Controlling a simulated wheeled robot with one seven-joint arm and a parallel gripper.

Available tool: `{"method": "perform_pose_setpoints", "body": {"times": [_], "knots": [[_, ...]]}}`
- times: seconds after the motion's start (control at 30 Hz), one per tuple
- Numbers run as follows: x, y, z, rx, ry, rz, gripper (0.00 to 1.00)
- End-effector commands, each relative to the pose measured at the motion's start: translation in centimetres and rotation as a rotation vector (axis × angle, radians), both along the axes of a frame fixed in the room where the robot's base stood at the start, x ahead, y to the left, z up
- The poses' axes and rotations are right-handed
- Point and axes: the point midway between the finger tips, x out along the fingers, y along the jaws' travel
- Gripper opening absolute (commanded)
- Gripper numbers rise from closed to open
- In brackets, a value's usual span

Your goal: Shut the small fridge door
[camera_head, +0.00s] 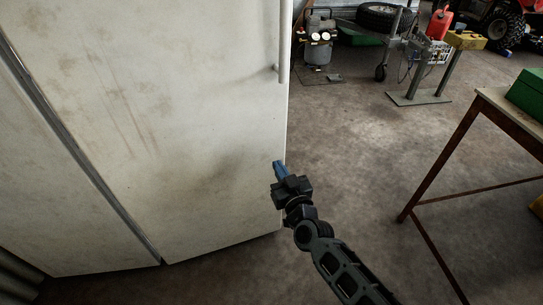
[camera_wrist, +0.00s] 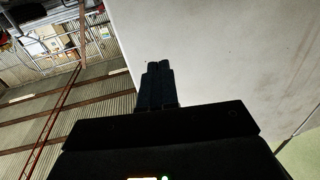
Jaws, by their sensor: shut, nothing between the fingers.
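The fridge door (camera_head: 190,110) is a large white, stained panel filling the left half of the head view. A vertical handle (camera_head: 283,45) is on its upper right edge. A dark seam parts the door from another white panel (camera_head: 45,190) at the left. I cannot tell how far open the door stands. My gripper (camera_head: 279,167) is shut and empty, its blue fingertips overlapping the door's lower right edge in the picture. Contact is not clear. In the wrist view the closed fingers (camera_wrist: 159,68) point along a pale panel, likely the door (camera_wrist: 230,50).
A workbench (camera_head: 490,100) with a green box (camera_head: 528,92) stands at the right. A compressor (camera_head: 318,40), a metal stand (camera_head: 420,85) and a red vehicle (camera_head: 490,18) are at the back. The concrete floor between door and bench is clear.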

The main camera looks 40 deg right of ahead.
Motion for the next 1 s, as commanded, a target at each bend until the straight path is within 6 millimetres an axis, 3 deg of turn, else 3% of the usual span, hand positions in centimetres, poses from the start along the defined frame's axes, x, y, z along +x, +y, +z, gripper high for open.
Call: {"method": "perform_pose_setpoints", "body": {"times": [0.4, 0.6, 1.0], "knots": [[7.4, -3.2, -0.2, 0.001, -0.004, 0.000, 0.00], [10.1, -4.5, -0.1, 0.001, -0.003, 0.000, 0.00], [11.6, -5.1, 0.0, 0.000, 0.000, 0.001, 0.00]]}}
